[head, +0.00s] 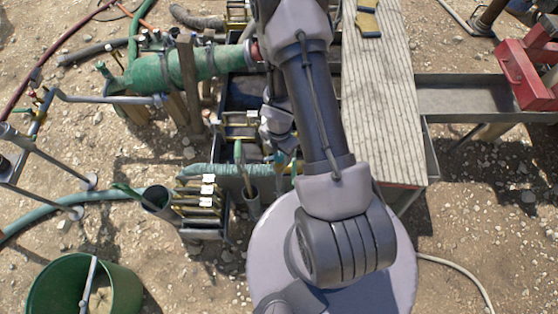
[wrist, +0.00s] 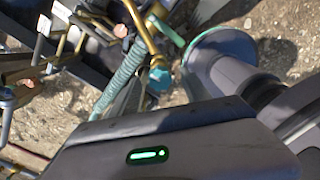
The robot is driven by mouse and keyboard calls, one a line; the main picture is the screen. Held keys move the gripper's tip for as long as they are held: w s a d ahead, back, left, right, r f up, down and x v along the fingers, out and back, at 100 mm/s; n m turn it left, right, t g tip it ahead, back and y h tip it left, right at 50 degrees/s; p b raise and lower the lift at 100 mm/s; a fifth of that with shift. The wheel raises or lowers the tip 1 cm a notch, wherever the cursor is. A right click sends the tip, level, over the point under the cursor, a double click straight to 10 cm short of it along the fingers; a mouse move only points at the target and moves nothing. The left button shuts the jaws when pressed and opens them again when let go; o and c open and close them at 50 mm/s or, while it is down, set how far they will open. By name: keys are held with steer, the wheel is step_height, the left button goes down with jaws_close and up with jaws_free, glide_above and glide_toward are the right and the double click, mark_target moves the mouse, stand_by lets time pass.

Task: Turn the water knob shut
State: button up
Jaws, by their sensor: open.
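The likely water knob is a small blue-teal knob (wrist: 160,78) at the end of a brass pipe (wrist: 143,32) in the wrist view. A small teal spot that may be the same knob (head: 281,158) shows in the head view just below my gripper (head: 284,145). My gripper is low over the trough, partly behind my forearm. The grey housing with a green light at the bottom of the wrist view is mine. I cannot make out the fingertips clearly, and no contact with the knob is visible.
A ribbed teal hose (wrist: 122,72) runs beside the knob. A rack of tools (head: 203,205) and a grey tube (head: 158,198) stand to the left. A ribbed plank (head: 380,90) lies to the right. A green bucket (head: 120,290) is at the lower left, with open gravel around it.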

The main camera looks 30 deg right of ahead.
steer(key=shift+f, duration=0.2)
jaws_close()
steer(key=shift+m, duration=0.3)
steer(key=m, duration=0.3)
steer(key=shift+m, duration=0.3)
steer(key=m, duration=0.4)
steer(key=shift+m, duration=0.3)
steer(key=m, duration=0.8)
steer(key=shift+m, duration=0.7)
